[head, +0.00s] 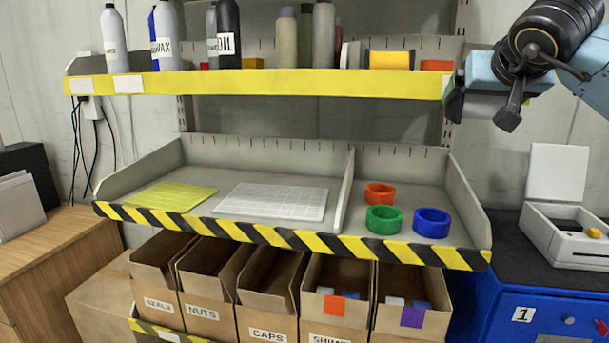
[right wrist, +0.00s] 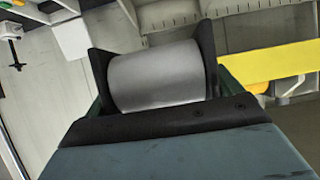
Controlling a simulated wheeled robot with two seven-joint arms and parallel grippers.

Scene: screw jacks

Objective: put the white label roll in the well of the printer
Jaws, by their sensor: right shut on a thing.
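The white label roll (right wrist: 160,78) is between the two dark fingers of my right gripper (right wrist: 153,75) in the right wrist view; the fingers are shut on its two ends. My left gripper is not in view.
A yellow-edged top shelf (head: 270,83) holds bottles and a yellow roll (head: 390,60). The striped shelf (head: 290,236) below holds red (head: 380,193), green (head: 384,219) and blue (head: 431,222) rings. Cardboard bins (head: 267,295) stand underneath. A blue cabinet (head: 540,310) is below the printer.

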